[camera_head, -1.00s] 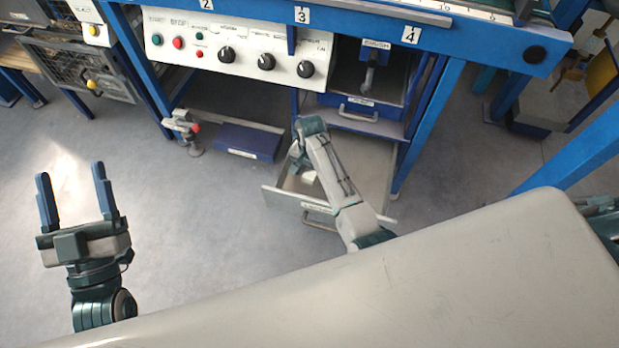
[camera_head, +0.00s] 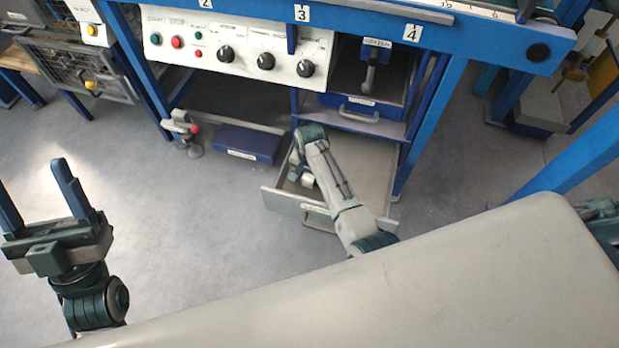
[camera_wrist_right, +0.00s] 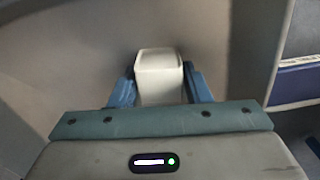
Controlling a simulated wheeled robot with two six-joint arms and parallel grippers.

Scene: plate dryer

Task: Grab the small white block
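The small white block (camera_head: 307,182) lies inside the open lower drawer (camera_head: 350,219). In the right wrist view the block (camera_wrist_right: 160,78) sits between the two blue fingers of my right gripper (camera_wrist_right: 160,90). The fingers press close against both sides of it with no visible gap, so the gripper looks shut on it. In the head view my right gripper (camera_head: 301,173) reaches down into the drawer, partly hidden by its own arm. My left gripper (camera_head: 30,174) is open and empty over the floor at the left.
The blue workbench carries a control panel (camera_head: 240,48) with knobs and buttons. An upper drawer (camera_head: 360,112) is above the open one. The floor in front is clear.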

